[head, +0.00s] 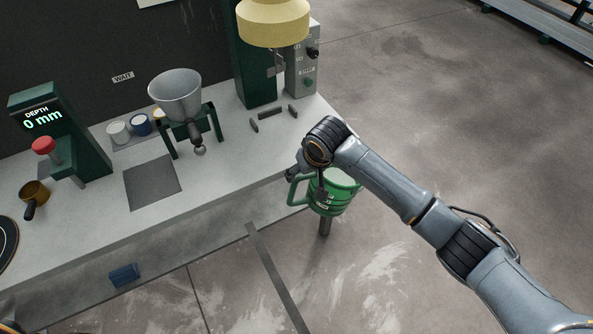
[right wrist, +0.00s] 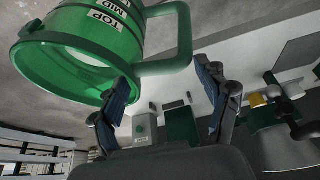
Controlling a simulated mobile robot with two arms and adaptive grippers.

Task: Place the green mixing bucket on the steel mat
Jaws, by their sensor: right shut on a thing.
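The green mixing bucket (head: 340,201) is off the front edge of the bench in the head view, looking roughly upright with a slight tilt. Its side handle (head: 292,192) points left. My right gripper (head: 306,183) is shut on the bucket at its handle side. In the right wrist view the bucket (right wrist: 110,38) fills the upper left, with TOP and MID labels, and its handle passes between the fingers (right wrist: 165,73). A dark grey square, likely the steel mat (head: 152,182), lies bare on the bench, left of the bucket. My left gripper is not in view.
A funnel (head: 176,92) on a green stand is behind the square. A depth gauge post (head: 85,150) and a brown cup (head: 36,192) are to its left. Dark strips (head: 270,112) lie under a yellow-headed machine (head: 273,22). A dark post (head: 325,226) shows below the bucket.

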